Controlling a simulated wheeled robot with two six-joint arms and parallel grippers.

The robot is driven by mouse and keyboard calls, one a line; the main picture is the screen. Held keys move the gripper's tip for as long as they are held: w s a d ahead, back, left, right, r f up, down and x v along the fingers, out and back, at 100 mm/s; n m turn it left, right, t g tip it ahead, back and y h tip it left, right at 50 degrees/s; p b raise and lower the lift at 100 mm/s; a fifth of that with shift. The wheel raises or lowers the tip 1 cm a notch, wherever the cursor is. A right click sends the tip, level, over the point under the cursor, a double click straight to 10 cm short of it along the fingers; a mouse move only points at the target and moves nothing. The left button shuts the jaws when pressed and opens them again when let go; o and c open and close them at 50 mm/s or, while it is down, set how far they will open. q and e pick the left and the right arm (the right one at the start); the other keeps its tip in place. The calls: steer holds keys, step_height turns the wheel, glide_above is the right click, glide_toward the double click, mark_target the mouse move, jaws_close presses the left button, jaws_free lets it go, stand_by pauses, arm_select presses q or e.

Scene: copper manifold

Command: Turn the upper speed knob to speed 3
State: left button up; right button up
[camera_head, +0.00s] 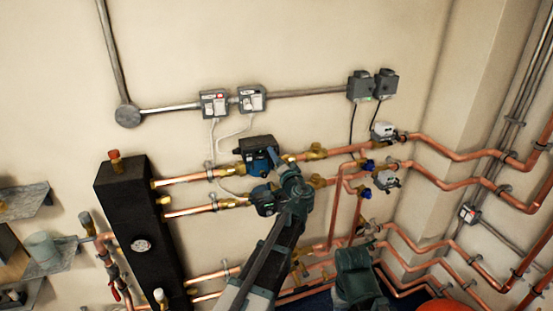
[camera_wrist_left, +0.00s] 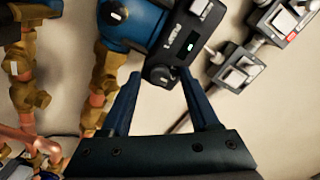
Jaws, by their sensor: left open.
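The upper pump, blue with a black control box (camera_head: 258,152), sits on the upper copper pipe in the head view. My left gripper (camera_head: 287,164) is raised close to its right side. In the left wrist view the black control box (camera_wrist_left: 183,40) has a small green light and a round dark knob (camera_wrist_left: 160,76) at its near end. The fingers of my left gripper (camera_wrist_left: 161,84) are open, and the knob appears between their tips. I cannot tell whether they touch it. The knob's speed marks are too small to read.
The lower pump (camera_head: 264,199) sits just below, partly behind my left arm. Grey switch boxes (camera_head: 214,103) with cables are on the wall above. A black manifold block (camera_head: 135,220) stands at left. Copper pipes (camera_head: 455,156) run along the wall at right.

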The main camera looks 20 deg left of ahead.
arm_select(q)
steer(key=shift+c, duration=0.2)
jaws_close()
steer(key=shift+m, duration=4.5)
steer(key=shift+o, duration=0.2)
jaws_free()
